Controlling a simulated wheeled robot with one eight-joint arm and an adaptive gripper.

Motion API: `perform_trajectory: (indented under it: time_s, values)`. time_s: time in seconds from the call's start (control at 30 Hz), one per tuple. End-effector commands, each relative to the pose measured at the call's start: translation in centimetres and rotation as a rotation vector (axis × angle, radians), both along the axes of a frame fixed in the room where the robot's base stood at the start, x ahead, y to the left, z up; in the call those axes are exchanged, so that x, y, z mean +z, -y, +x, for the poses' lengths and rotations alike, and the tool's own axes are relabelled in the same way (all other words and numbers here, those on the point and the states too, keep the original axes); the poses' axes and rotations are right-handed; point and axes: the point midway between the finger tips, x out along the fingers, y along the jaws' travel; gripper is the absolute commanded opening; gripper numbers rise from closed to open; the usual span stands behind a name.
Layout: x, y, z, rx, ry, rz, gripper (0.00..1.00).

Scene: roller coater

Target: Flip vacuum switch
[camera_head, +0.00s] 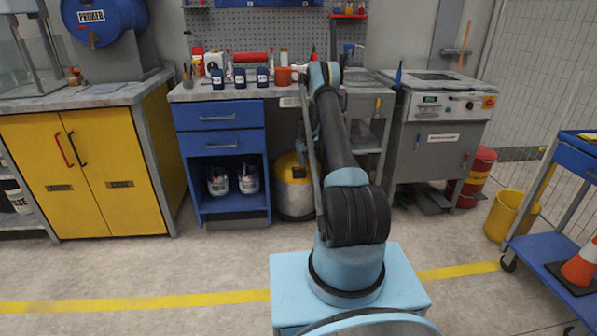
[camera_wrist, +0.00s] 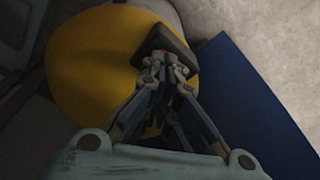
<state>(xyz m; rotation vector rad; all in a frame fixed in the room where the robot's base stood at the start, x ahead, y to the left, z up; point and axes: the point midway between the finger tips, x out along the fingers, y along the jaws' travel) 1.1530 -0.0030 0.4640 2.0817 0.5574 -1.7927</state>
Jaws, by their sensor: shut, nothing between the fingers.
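The vacuum is a yellow and grey canister (camera_head: 292,185) on the floor under the workbench, partly hidden by my arm in the head view. In the wrist view its rounded yellow body (camera_wrist: 90,65) fills the upper left and middle. A dark brown block (camera_wrist: 168,42) sits at the yellow body's upper right edge; I cannot tell whether it is the switch or its housing. My gripper (camera_wrist: 163,68) is shut and empty, its fingertips right at this block; I cannot tell whether they touch.
A blue drawer cabinet (camera_head: 221,150) stands left of the vacuum. The workbench top (camera_head: 225,93) above holds bottles and an orange mug (camera_head: 286,76). A grey machine (camera_head: 437,135) stands right. A blue cart (camera_head: 560,250) is at far right. Floor in front is clear.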

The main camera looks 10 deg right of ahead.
Motion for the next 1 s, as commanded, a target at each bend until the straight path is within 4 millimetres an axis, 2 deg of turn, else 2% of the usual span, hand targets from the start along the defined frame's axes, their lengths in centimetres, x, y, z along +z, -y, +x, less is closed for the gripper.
perform_trajectory:
  time_s: [1.0]
  values:
    - [-1.3, -0.1, 0.0, 0.001, 0.000, 0.000, 0.00]
